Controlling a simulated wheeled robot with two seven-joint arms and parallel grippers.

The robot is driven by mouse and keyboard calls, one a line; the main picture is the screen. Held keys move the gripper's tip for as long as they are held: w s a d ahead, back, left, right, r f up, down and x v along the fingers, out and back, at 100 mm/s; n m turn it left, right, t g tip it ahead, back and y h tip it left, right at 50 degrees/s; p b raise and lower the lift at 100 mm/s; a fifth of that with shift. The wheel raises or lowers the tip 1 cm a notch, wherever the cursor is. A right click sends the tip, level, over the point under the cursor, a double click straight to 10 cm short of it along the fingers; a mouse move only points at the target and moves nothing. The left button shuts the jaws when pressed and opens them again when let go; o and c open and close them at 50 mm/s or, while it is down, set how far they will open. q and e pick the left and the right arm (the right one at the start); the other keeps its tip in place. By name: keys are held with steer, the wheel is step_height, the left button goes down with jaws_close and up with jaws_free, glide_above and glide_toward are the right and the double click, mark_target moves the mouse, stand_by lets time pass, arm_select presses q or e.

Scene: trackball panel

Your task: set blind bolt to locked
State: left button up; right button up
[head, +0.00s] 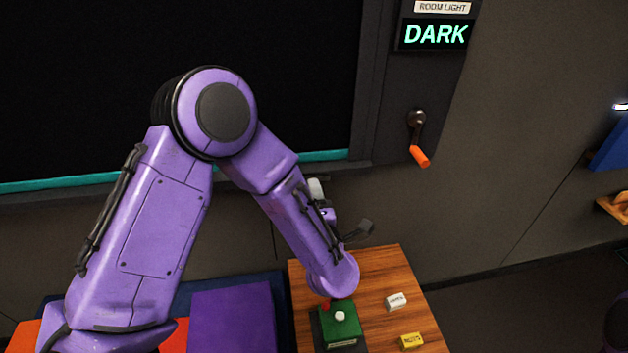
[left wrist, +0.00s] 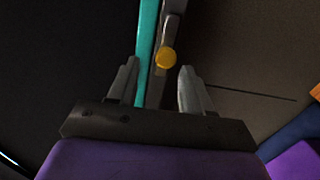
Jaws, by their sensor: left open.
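A round yellow knob (left wrist: 166,58), which looks like the blind bolt's knob, shows in the left wrist view on the grey frame strip beside the teal bar (left wrist: 147,45). I cannot tell its locked or unlocked position. The dark blind (head: 90,80) with its teal bottom bar (head: 60,183) fills the upper left of the head view. My left gripper (left wrist: 158,78) is open and empty, its fingers on either side of the knob in the picture; contact is not visible. In the head view my left forearm hides the knob and most of the gripper. My right gripper is out of view.
A crank with an orange handle (head: 419,156) hangs on the wall under a display (head: 436,35) reading DARK. A wooden table (head: 375,270) below holds a green box (head: 340,322) with a white button, a white block (head: 396,301) and a yellow block (head: 411,341).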

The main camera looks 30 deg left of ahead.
arm_select(q)
steer(key=w, duration=0.1)
steer(key=w+a, duration=0.1)
steer(key=w, duration=0.1)
steer(key=w+a+f, duration=0.1)
steer(key=shift+w+a+p, duration=0.1)
steer(key=shift+w+p, duration=0.05)
steer(key=shift+p, duration=0.2)
steer(key=shift+s+r, duration=0.25)
steer(key=shift+s, duration=0.05)
steer(key=shift+w, duration=0.1)
jaws_close()
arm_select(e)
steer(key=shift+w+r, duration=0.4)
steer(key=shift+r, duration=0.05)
